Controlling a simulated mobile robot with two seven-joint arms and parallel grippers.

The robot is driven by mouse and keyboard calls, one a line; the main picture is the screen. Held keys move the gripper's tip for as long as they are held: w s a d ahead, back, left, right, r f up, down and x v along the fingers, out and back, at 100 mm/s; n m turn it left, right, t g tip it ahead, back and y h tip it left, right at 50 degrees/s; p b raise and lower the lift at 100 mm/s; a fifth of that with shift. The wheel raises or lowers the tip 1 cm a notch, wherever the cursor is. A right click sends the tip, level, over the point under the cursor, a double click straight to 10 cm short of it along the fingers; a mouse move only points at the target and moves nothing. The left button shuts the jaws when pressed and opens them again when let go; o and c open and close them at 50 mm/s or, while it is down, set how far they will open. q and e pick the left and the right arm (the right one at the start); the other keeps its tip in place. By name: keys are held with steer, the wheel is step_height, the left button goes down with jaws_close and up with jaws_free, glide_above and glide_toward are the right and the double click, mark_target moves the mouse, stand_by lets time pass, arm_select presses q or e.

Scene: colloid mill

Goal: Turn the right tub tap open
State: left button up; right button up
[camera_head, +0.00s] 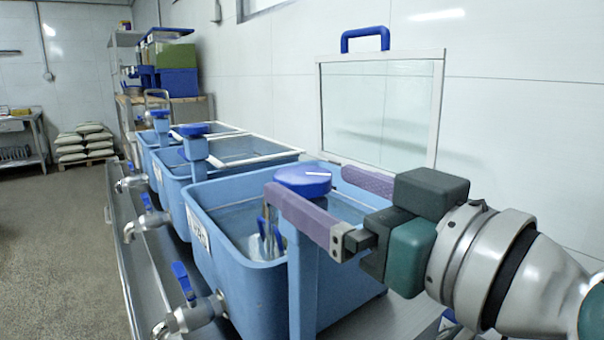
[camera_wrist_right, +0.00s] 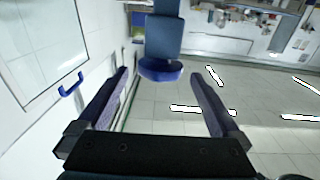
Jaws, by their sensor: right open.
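The rightmost, nearest blue tub (camera_head: 252,292) has a metal tap (camera_head: 188,317) low on its front, with a blue lever (camera_head: 183,282) standing up and tilted. My right gripper (camera_head: 307,181) is open above this tub, well above and to the right of the tap. A round blue cap (camera_head: 303,182) on a blue post (camera_head: 302,285) shows between its fingertips. My left gripper is not in view.
Two more blue tubs (camera_head: 178,188) with taps (camera_head: 145,222) stand in a row behind. A glass lid (camera_head: 378,112) with a blue handle (camera_head: 365,38) stands upright at the near tub's far side. A metal trough (camera_head: 135,262) runs below the taps. The floor (camera_head: 60,250) at left is clear.

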mark_target(288, 170)
steer(key=shift+x, duration=2.05)
steer(key=shift+c, duration=0.4)
